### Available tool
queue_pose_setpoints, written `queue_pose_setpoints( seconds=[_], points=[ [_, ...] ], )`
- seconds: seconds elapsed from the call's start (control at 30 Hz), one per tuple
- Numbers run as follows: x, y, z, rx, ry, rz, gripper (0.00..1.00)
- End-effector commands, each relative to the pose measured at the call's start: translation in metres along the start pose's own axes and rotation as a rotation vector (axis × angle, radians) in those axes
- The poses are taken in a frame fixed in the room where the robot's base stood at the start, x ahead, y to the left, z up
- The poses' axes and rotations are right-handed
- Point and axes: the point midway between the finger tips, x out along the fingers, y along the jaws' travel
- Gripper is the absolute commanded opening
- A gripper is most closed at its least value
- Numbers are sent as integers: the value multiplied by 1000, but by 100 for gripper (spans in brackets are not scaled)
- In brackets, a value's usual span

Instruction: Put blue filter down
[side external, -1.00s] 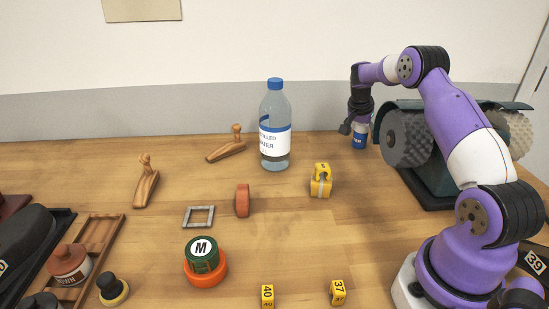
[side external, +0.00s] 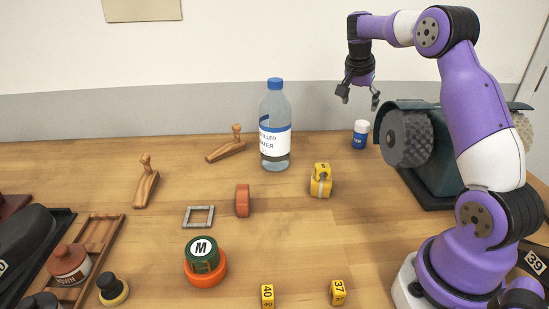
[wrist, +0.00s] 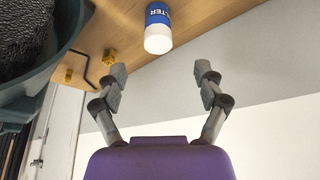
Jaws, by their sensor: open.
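The blue filter (side external: 360,135) is a small blue cylinder with a white top. It stands upright on the wooden table near the back, just left of the grey brush roller. My gripper (side external: 359,98) is open and empty, raised above the filter and apart from it. In the wrist view the filter (wrist: 158,28) shows its white end and part of its lettering, beyond my spread fingertips (wrist: 160,72).
A machine with grey brush rollers (side external: 408,138) stands close to the right of the filter. A water bottle (side external: 275,140) stands to its left, and a yellow block (side external: 321,180) is in front. The table (side external: 300,235) has clear room in the middle.

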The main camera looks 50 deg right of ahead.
Motion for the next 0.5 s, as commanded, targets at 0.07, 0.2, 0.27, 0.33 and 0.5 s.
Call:
queue_pose_setpoints(
  seconds=[0.07, 0.2, 0.27, 0.33, 0.5],
  points=[
    [-22, -6, 12, -76, 3, -38, 81],
    [-80, -10, 62, -339, 12, -158, 81],
    [-106, -6, 91, -481, 18, -224, 81],
    [-129, 6, 128, -647, 26, -299, 81],
    [-158, 47, 210, -1011, 51, -474, 81]
  ],
)
